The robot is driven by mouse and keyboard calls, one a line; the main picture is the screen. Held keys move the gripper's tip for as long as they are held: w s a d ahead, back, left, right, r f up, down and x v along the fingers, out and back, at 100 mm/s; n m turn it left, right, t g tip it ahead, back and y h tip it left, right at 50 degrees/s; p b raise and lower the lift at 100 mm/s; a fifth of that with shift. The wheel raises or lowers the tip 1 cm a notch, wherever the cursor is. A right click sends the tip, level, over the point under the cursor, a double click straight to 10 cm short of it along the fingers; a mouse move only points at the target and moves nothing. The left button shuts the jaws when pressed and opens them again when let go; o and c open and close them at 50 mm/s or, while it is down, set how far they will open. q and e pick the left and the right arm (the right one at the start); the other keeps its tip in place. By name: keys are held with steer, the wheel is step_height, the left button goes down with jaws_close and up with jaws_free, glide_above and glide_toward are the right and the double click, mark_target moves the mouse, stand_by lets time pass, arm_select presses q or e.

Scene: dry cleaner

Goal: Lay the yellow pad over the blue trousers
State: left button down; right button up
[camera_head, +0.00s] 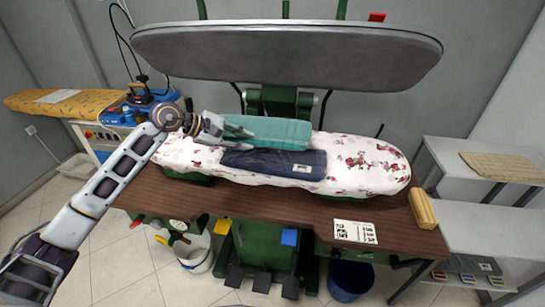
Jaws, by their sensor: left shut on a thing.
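The blue trousers (285,165) lie folded, dark navy with a small pale label, on the floral pressing board (365,162). My left gripper (221,130) is shut on the left end of a folded teal cloth (275,132). The teal cloth is just behind the trousers and close to their far edge; whether it touches the board I cannot tell. A flat, pale yellow quilted pad (502,167) lies on the upper shelf at the right, far from my left gripper. My right gripper is out of view.
The grey upper press plate (290,55) is raised above the board. A wooden-yellow block (422,208) and a white card (355,231) lie on the brown table (300,208). The right part of the board is clear. An iron (147,97) stands at the left.

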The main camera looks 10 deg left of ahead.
arm_select(q)
steer(key=shift+f+b, duration=1.55)
steer(key=shift+f, duration=3.5)
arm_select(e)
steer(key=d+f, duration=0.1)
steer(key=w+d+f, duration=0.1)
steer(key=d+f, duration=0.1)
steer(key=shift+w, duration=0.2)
arm_select(q)
steer(key=c, duration=1.3)
jaws_free()
steer(key=shift+a+r, duration=0.1)
steer(key=shift+a, duration=0.05)
